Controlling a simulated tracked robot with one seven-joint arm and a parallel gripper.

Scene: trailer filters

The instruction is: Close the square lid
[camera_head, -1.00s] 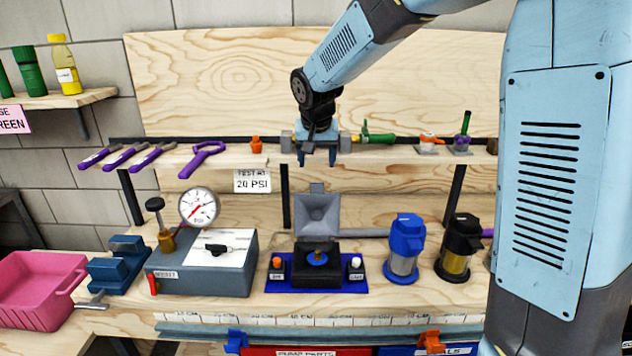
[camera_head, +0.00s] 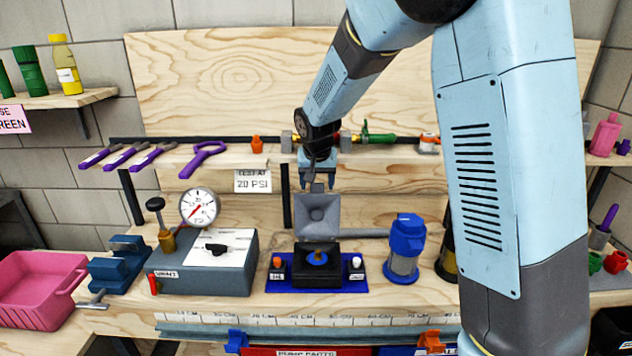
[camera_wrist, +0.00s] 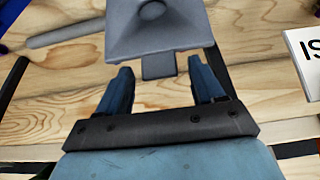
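The square lid (camera_head: 318,216) is a grey plate with a raised, pyramid-like middle. It stands open, upright behind a small black box (camera_head: 318,272) on a blue base, and a small tab sticks up from its top edge. My gripper (camera_head: 318,184) is just above the lid, at the tab's height. In the wrist view my gripper (camera_wrist: 166,84) is open, its two blue fingers apart. The lid (camera_wrist: 158,25) lies just ahead of them there, with its tab (camera_wrist: 158,66) between and slightly beyond the fingertips. I cannot see contact.
A grey gauge box (camera_head: 205,265) stands left of the lid's box. A blue-capped filter (camera_head: 405,250) stands to the right. A shelf (camera_head: 230,158) with purple tools (camera_head: 205,155) runs behind. A grey rod extends right behind the lid.

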